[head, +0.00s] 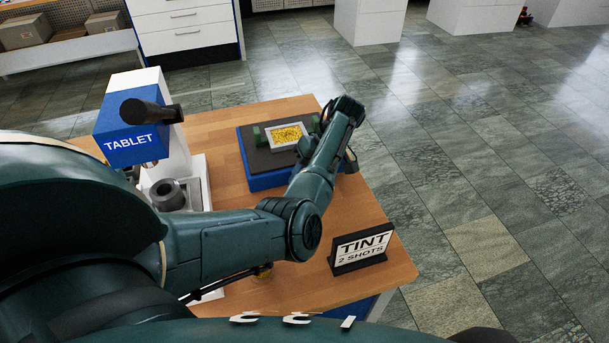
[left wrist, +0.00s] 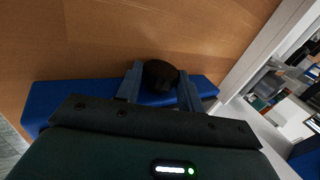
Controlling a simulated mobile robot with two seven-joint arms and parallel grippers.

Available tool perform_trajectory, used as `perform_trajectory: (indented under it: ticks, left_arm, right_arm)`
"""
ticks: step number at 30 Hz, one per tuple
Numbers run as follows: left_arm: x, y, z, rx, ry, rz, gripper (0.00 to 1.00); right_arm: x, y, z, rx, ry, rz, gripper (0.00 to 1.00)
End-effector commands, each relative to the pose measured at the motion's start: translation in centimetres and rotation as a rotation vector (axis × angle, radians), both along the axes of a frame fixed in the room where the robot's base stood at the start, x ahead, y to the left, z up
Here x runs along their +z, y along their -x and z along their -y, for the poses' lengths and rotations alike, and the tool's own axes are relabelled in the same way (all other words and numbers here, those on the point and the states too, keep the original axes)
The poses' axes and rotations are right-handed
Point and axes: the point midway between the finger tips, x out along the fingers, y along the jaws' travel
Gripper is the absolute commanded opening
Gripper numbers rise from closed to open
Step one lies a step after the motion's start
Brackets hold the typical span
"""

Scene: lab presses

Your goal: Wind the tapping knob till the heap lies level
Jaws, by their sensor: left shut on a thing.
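A yellow heap of small pieces (head: 287,134) lies in a pale square tray (head: 269,147) on the dark top of a blue-based tapping device (head: 262,181). From this view I cannot tell whether the heap is level. In the left wrist view, my left gripper (left wrist: 160,84) is shut on a round black knob (left wrist: 160,73) beside the blue base (left wrist: 60,95), one finger on each side. In the head view my left arm reaches across the table to the device's right side and hides the knob and fingers. My right gripper is not in view.
A blue-and-white TABLET press (head: 137,146) with a black handle stands left of the device on the wooden table (head: 230,120). A TINT 2 SHOTS sign (head: 361,248) stands near the right front corner. Open floor lies right of the table.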

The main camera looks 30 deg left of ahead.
Motion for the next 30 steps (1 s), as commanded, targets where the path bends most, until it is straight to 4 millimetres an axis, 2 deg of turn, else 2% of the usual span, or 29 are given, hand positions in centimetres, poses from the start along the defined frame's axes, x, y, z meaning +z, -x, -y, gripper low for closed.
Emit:
perform_trajectory:
  ticks: [11, 12, 19, 30]
  left_arm:
    - [0.02, 0.05, -0.10, 0.003, -0.004, -0.005, 0.15]
    - [0.03, 0.05, -0.10, 0.003, -0.004, -0.005, 0.40]
    - [-0.01, 0.01, -0.03, 0.001, -0.003, -0.003, 0.59]
    - [-0.13, -0.04, 0.16, -0.002, 0.002, -0.001, 0.59]
  right_arm:
    - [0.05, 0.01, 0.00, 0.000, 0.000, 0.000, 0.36]
    - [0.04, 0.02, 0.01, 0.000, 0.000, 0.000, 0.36]
    - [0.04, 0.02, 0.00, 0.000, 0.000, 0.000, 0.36]
    - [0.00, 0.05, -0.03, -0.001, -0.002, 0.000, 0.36]
